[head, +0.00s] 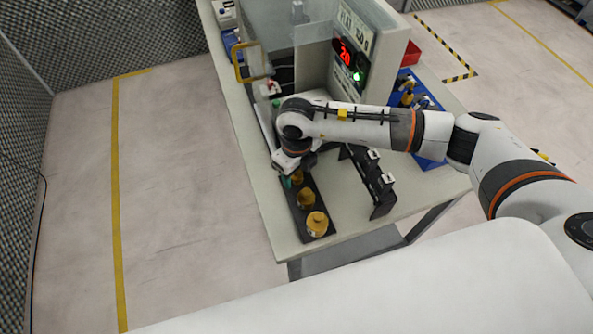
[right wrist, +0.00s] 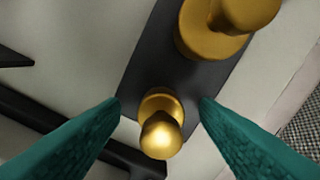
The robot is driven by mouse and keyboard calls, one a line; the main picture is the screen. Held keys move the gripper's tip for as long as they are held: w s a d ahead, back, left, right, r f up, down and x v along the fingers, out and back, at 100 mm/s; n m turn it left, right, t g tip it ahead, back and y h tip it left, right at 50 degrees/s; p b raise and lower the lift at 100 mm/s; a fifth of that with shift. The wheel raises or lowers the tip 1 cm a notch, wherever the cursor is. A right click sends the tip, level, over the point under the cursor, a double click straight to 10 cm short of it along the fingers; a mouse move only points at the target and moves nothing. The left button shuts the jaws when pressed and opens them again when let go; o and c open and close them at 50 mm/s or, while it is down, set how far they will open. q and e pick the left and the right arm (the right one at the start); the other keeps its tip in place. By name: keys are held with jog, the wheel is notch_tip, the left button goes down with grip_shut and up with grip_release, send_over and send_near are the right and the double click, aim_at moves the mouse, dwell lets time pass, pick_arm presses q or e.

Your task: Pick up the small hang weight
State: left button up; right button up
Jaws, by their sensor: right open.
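The small hang weight (right wrist: 160,135), a shiny gold knobbed piece, stands on a dark tray (right wrist: 146,75) in the right wrist view. My right gripper (right wrist: 161,104) is open, with one teal finger on each side of the small weight and a visible gap to both. In the head view my right gripper (head: 289,181) points down at the far end of the dark tray (head: 294,208) and largely hides the small weight. A larger gold weight (right wrist: 207,45) stands beside the small one. My left gripper is not in view.
The medium weight (head: 305,199) and the biggest weight (head: 317,224) stand on the tray towards the near table edge. A black rack (head: 371,183) is to the right. A machine with a red display (head: 344,52) stands behind. A yellow handle (head: 240,62) juts out at left.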

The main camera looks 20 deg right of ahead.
jog(key=c, duration=1.2)
jog(key=shift+o, duration=0.2)
jog(key=shift+r, duration=0.1)
